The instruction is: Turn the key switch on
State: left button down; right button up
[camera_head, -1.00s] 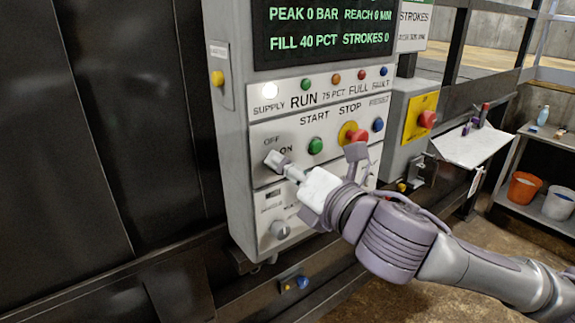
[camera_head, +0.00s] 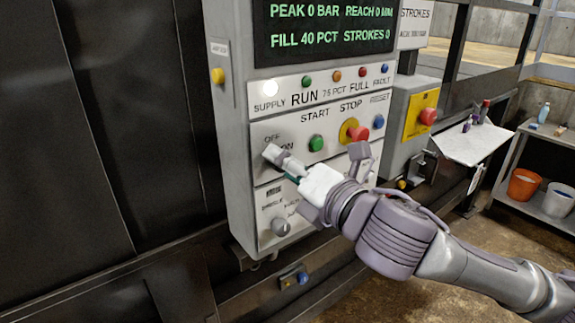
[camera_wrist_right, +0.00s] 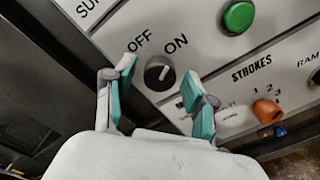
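The key switch (camera_wrist_right: 159,73) is a round dark knob with a pale mark, below the OFF and ON labels on the grey control panel (camera_head: 240,150). I cannot tell exactly which label the mark points to. My right gripper (camera_wrist_right: 160,92) is open in the right wrist view, its teal-padded fingers on either side of the knob with visible gaps. In the head view the right gripper (camera_head: 283,169) is over the OFF/ON area and hides the switch. My left gripper is not in view.
A green START button (camera_head: 316,143) and red STOP button (camera_head: 358,133) are close by on the panel. An orange selector (camera_wrist_right: 268,111) is near the right finger. A red emergency button (camera_head: 428,116) is on a yellow plate to the right.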

jog(key=v, duration=0.7)
jog(key=shift+s, duration=0.25)
jog(key=shift+w+d, duration=0.1)
